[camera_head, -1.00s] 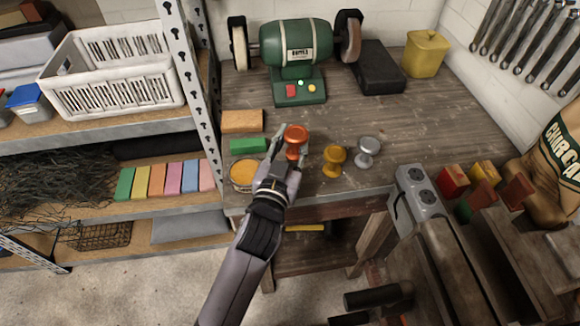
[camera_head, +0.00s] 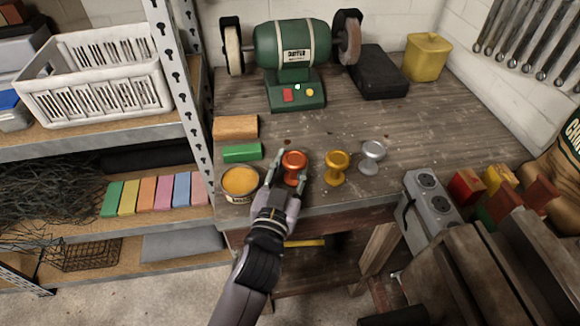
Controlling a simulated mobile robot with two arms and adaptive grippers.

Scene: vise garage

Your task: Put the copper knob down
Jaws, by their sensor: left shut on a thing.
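The copper knob (camera_head: 294,160) is an orange-red, flared knob near the front edge of the wooden workbench (camera_head: 410,130). My left gripper (camera_head: 289,172) is shut on it, with one finger on each side. The knob looks upright and low at the bench top; I cannot tell whether its base touches the wood. A gold knob (camera_head: 337,165) and a silver knob (camera_head: 371,155) stand just to its right. My right gripper is out of view.
An open tin of orange paste (camera_head: 240,182) stands close left of my gripper. A green block (camera_head: 242,152) and a tan block (camera_head: 236,127) lie behind it. A green bench grinder (camera_head: 290,50) is at the back. The bench's middle is clear.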

